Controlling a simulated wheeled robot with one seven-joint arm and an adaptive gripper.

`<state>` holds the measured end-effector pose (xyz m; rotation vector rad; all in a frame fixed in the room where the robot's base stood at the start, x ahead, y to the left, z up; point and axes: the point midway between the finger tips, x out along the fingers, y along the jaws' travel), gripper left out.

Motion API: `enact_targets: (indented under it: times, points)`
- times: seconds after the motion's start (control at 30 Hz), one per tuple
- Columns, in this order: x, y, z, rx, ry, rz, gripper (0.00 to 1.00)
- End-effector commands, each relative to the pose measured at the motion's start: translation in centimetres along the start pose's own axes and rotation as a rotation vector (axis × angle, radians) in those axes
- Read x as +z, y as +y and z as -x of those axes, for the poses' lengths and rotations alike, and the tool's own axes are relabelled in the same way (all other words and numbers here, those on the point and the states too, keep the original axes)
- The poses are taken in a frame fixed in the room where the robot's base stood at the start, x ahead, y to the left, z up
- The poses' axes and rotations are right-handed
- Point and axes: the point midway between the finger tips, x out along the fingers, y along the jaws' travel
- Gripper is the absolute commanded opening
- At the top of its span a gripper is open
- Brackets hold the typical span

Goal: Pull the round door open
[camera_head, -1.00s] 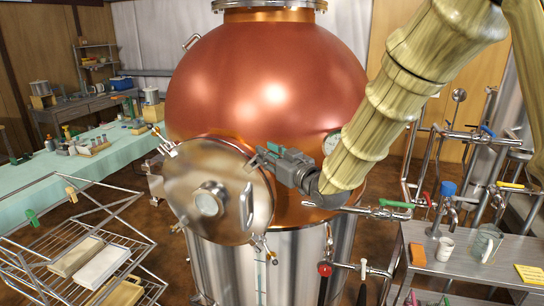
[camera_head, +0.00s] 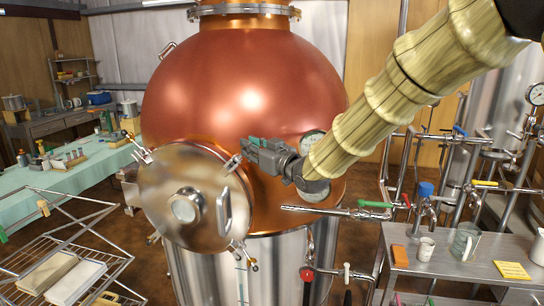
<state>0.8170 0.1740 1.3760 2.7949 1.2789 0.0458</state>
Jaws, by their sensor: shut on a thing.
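The round steel door (camera_head: 160,215) sits on the front of the copper vessel (camera_head: 240,95), with a round window (camera_head: 186,205) in its middle. It looks closed or nearly so; any gap is too small to tell. A vertical bar handle (camera_head: 223,211) stands on its right half. Small clamps sit around the rim: upper left (camera_head: 143,157), bottom (camera_head: 242,256) and upper right (camera_head: 232,164). My gripper (camera_head: 244,147) is at the upper right rim, above the handle and apart from it. Its jaws are shut on what looks like the upper right clamp, partly hidden by the fingers.
A pipe with a green lever (camera_head: 374,204) sticks out right of the vessel, below my arm. A steel table (camera_head: 440,262) with mugs stands at the right. A wire rack (camera_head: 60,262) stands in front at the left, and a cloth-covered table (camera_head: 85,180) behind it.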

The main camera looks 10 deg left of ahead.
Motion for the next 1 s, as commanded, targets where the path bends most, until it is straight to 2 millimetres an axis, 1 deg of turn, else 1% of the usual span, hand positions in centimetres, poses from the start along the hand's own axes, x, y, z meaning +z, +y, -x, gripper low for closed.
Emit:
enact_targets:
  times: [0.1, 0.4, 0.9, 1.0]
  points:
    - [-0.2, 0.7, -0.4, 0.004, 0.006, 0.001, 0.0]
    - [-0.5, 1.5, -0.7, 0.006, 0.007, 0.003, 0.0]
    - [-0.8, 1.4, -0.9, 0.004, 0.011, 0.004, 0.0]
    - [-0.8, 0.9, -1.6, -0.006, 0.011, 0.005, 0.0]
